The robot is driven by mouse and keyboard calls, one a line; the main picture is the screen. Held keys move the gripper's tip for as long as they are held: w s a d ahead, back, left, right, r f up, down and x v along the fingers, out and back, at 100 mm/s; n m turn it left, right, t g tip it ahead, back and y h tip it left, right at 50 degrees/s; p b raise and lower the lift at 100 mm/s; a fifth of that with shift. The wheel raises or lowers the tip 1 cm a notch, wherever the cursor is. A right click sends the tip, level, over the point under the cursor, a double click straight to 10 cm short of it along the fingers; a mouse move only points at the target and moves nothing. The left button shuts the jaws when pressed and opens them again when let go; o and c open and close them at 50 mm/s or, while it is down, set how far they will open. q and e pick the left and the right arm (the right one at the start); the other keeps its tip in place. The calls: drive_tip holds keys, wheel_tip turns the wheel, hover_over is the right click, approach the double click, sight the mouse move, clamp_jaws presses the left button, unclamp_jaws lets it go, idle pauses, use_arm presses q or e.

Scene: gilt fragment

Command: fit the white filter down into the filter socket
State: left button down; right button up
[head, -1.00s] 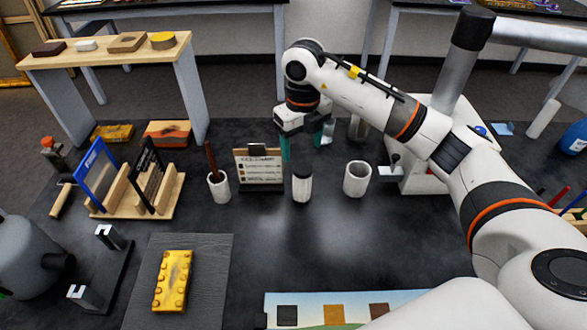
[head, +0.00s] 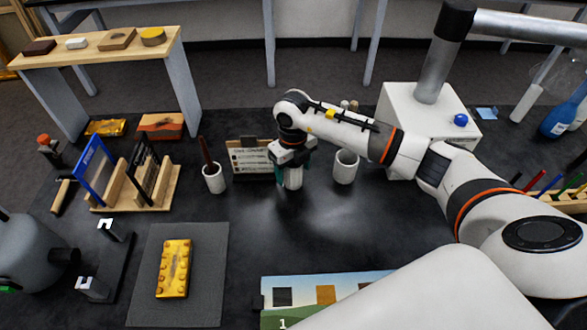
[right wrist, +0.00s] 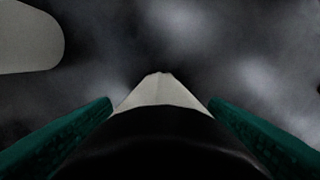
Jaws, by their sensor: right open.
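A white cylinder with a black top, which I take for the white filter (head: 294,179), stands upright on the dark table, its top hidden by my right gripper in the head view. My right gripper (head: 290,172) is open directly above it, its green fingers down on either side. In the right wrist view, the black top and white side of the filter (right wrist: 158,93) lie between the open fingers (right wrist: 161,106), with no clear contact. I cannot make out the filter socket for sure; my right arm covers part of the white machine's front. My left gripper is not in view.
An open white cup (head: 345,167) stands close right of the gripper. The white machine (head: 412,112) with a grey pipe stands back right.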

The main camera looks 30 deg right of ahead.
drive_tip(key=c, duration=1.1)
drive_tip(key=shift+r, duration=0.15)
